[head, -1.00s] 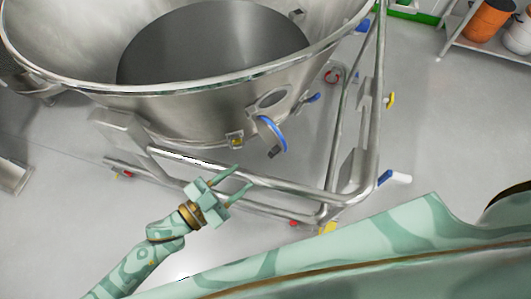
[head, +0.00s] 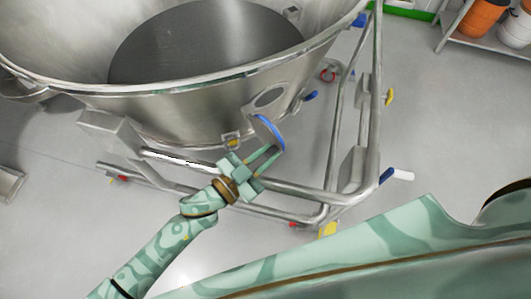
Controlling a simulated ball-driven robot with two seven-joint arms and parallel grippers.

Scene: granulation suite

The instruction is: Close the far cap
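A large steel bowl on a tubular frame fills the upper left of the head view. On its lower side is a round port (head: 269,96), and below it hangs a hinged cap (head: 268,132) with a blue rim, swung open and away from the port. My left gripper (head: 268,166) is just below the cap, its two green fingers apart and pointing up and right toward the cap's lower edge. Nothing shows between the fingers. I cannot tell whether a fingertip touches the cap. My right gripper is not in view.
The steel bowl (head: 170,105) stands in a frame whose lower rail (head: 300,195) runs close under my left gripper. A blue-handled part (head: 311,96) sits right of the port. A shelf with orange containers (head: 482,18) is at the upper right.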

